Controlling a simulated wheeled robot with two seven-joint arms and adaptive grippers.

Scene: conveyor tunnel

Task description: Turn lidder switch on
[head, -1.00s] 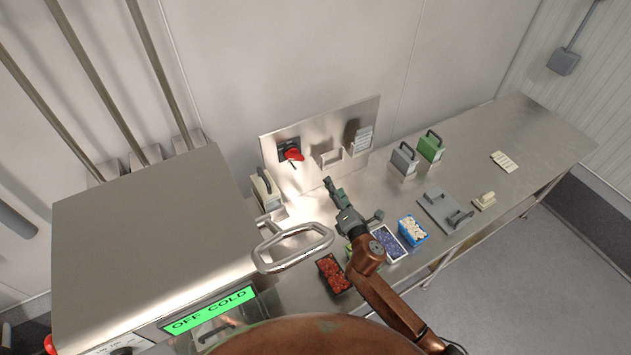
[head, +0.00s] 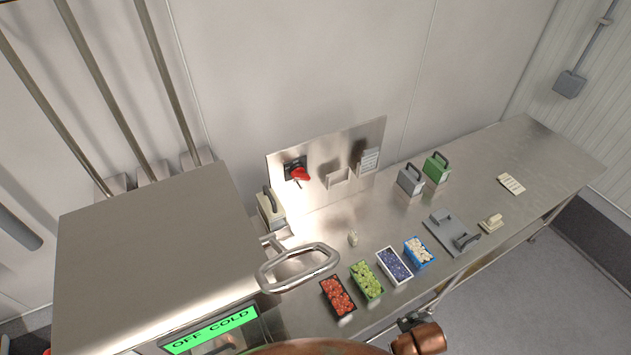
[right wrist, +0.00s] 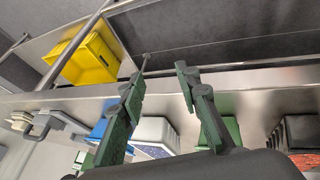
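The red rotary switch (head: 300,174) sits on a dark plate on the upright metal panel (head: 322,200) behind the counter, in the head view. The machine at left has a green display (head: 210,330) reading "OFF COLD". My right gripper is mostly hidden at the bottom of the head view, far from the red switch, beside my copper arm link. In the right wrist view my right gripper (right wrist: 160,75) has its two green fingers spread apart with nothing between them. My left gripper is not in view.
A bent metal handle (head: 298,268) juts over the counter. Punnets of red (head: 338,296), green (head: 367,281), blue (head: 394,265) and pale (head: 418,252) contents line the front. A grey plate with handles (head: 452,236) lies right. A yellow bin (right wrist: 82,58) shows in the wrist view.

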